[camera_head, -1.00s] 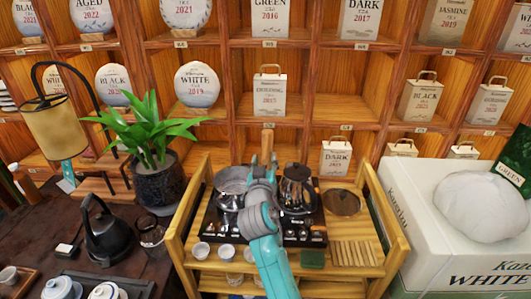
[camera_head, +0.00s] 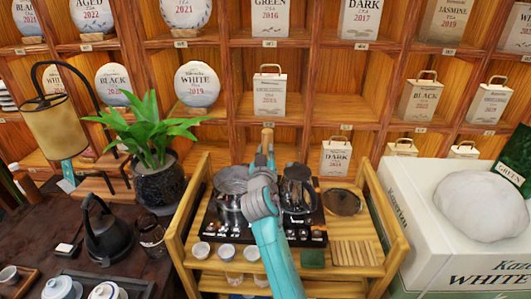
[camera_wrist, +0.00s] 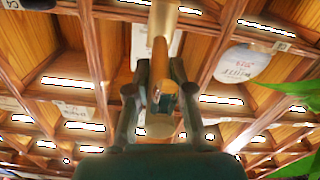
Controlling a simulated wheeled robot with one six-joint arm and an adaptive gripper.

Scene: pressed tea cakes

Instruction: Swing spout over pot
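A brass-coloured spout (camera_wrist: 163,18) with a wooden part (camera_wrist: 160,55) shows in the wrist view. In the head view the tan upright part (camera_head: 267,137) stands behind the stove. My gripper (camera_wrist: 161,68) has its two dark fingers either side of the wooden part; I cannot tell whether they touch it. In the head view my wrist hides most of the gripper. A grey metal pot (camera_head: 230,202) sits on the left of the black stove (camera_head: 310,232), partly behind my arm. A dark kettle (camera_head: 298,190) stands on the right.
A wooden cart (camera_head: 398,243) carries the stove, with small white cups (camera_head: 200,249) in front and a round brown lid (camera_head: 342,201) at right. A potted plant (camera_head: 158,188) stands close left. Shelves with tea packages rise behind.

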